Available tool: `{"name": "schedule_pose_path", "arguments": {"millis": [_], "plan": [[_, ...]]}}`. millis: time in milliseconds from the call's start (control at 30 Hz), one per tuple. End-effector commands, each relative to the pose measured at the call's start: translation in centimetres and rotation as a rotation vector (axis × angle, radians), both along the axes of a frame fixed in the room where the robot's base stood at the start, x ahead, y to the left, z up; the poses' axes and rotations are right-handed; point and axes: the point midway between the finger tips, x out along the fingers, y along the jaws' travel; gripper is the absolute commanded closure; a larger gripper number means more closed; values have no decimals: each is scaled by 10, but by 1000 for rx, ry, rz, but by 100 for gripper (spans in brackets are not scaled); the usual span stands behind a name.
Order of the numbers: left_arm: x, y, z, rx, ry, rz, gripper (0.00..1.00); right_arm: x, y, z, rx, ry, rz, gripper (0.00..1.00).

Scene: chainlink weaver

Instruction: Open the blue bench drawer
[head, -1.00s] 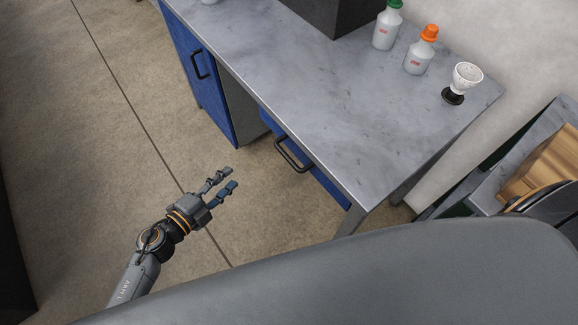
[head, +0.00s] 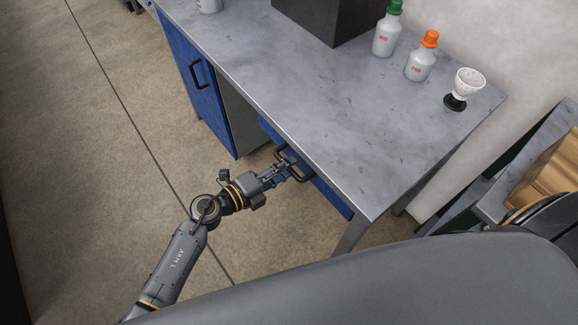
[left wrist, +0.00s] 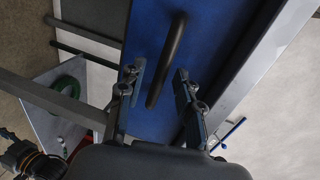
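The blue drawer (head: 334,197) sits under the right part of the grey bench top and looks closed. Its black bar handle (head: 301,177) stands out from the front. My left gripper (head: 284,172) is at this handle, with its arm reaching up from the lower left. In the left wrist view, the two fingers are apart, and the handle (left wrist: 172,52) runs tilted between them against the blue drawer front (left wrist: 205,25). I cannot tell whether a finger touches it. A dark part with an orange band at the lower left there looks like my right gripper (left wrist: 12,140); its fingers are unclear.
The bench top (head: 330,110) carries a dark box (head: 330,18), a green-capped bottle (head: 387,35), an orange-capped bottle (head: 421,60) and a white cup on a black base (head: 467,85). A blue cabinet door (head: 200,85) is left of the drawer. Open floor lies left.

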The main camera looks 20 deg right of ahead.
Motion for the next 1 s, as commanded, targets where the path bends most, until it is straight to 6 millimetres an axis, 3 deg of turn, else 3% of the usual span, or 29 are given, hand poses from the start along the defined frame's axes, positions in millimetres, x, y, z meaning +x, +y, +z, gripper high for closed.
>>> {"name": "schedule_pose_path", "arguments": {"millis": [167,433,467,633,1000], "plan": [[4,-12,-3,0,-1,0,65,0,0,-1,0,-1,0,60],[4,-13,-3,1,-1,0,65,0,1,-1,2,-1,-1,60],[4,-13,-3,1,-1,0,67,0,2,-1,2,-1,-1,60],[4,-13,-3,1,0,-1,100,0,4,-1,4,0,-2,60],[3,-10,-3,1,1,-1,100,0,4,-1,5,1,-2,60]]}}
